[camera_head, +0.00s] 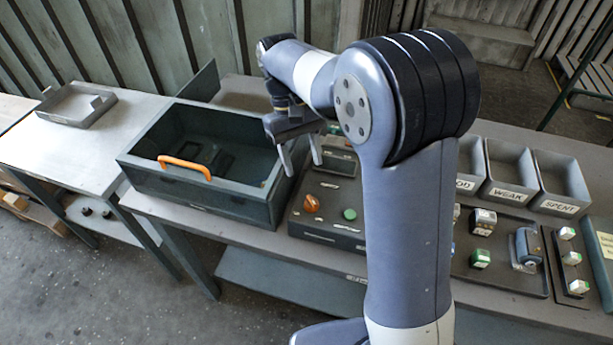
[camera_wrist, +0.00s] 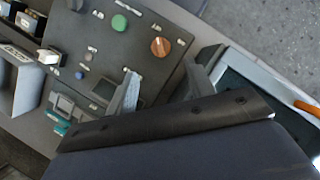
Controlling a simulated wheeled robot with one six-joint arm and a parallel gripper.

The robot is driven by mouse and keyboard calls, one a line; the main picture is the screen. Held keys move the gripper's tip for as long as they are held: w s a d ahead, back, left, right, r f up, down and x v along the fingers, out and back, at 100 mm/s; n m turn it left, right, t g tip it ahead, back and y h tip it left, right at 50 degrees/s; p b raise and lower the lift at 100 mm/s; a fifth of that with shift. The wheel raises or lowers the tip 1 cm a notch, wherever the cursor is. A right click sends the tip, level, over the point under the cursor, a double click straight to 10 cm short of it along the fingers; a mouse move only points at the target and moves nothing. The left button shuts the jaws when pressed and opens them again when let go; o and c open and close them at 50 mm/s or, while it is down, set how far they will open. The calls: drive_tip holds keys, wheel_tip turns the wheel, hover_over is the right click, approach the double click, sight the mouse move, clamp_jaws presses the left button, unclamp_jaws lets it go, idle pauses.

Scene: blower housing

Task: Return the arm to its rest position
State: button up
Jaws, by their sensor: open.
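My gripper (camera_head: 301,154) is open, with nothing between its fingers. In the head view it hangs above the right end of the dark blower housing box (camera_head: 206,196) and the left edge of the control panel (camera_head: 330,237). In the wrist view my two gripper fingers (camera_wrist: 162,88) stand apart over the panel. The panel carries an orange knob (camera_head: 311,203) and a green button (camera_head: 350,214). My arm is raised and bent at the elbow, hiding the middle of the bench.
The box has an orange handle (camera_head: 185,165). Grey bins labelled WEAK (camera_head: 509,194) and SPENT (camera_head: 560,207) stand at the right, behind a dark tray (camera_head: 497,272) holding small parts. A shallow grey tray (camera_head: 76,120) lies on the left table. The floor at lower left is clear.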

sight(311, 198)
drive_tip(key=shift+v, duration=0.8)
drive_tip(key=shift+f, duration=0.1)
drive_tip(key=x, duration=1)
drive_tip(key=shift+s+d+f+p, duration=0.15)
drive_tip(key=shift+f+p, duration=0.15)
drive_tip(key=shift+p, duration=0.05)
